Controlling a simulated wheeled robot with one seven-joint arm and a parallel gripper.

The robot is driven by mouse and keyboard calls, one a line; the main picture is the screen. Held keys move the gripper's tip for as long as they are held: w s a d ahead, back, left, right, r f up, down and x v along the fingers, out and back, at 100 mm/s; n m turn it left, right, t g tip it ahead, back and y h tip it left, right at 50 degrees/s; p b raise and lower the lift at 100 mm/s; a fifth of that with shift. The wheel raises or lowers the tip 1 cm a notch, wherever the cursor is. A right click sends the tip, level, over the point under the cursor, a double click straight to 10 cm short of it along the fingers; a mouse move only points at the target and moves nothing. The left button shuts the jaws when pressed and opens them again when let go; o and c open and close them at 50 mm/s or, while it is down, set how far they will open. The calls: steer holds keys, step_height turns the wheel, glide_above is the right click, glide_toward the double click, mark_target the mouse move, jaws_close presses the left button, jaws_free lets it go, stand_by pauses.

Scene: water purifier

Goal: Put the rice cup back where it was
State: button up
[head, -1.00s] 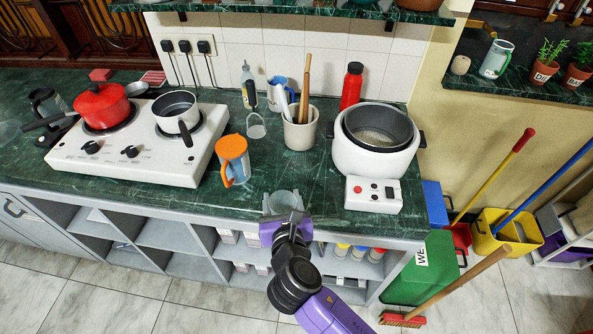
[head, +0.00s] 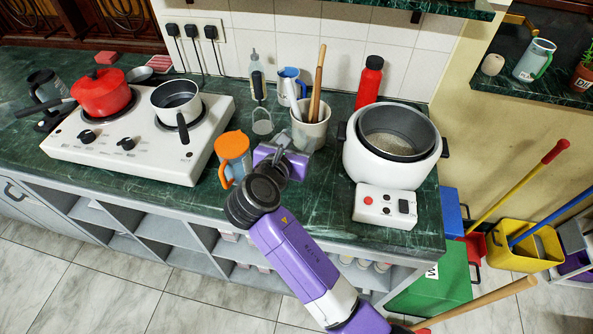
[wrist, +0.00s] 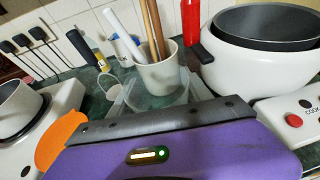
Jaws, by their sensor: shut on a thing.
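The rice cup (wrist: 150,98) is clear and see-through. In the wrist view its upper part shows just beyond the purple body of my gripper (head: 283,158), in front of the utensil pot. My gripper is shut on the cup. In the head view the gripper and wrist hide most or all of the cup, so its height above the counter cannot be told. The white rice cooker (head: 385,178) stands to the right of my gripper, its lid off and pale rice visible in its dark inner pot (head: 397,131).
The utensil pot (head: 309,128) stands close behind my gripper. An orange-lidded jug (head: 232,158) is close on the left, with the stove (head: 140,135) farther left. A red bottle (head: 369,82) stands behind the cooker. Green counter (head: 325,195) is bare between gripper and cooker.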

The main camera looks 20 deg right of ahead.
step_height(320, 180, down, 11)
steer(key=shift+f+b, duration=0.2)
steer(key=shift+b, duration=0.3)
steer(key=shift+f, duration=0.15)
steer(key=o, duration=1.3)
steer(key=shift+r, duration=0.2)
steer(key=v, duration=1.2)
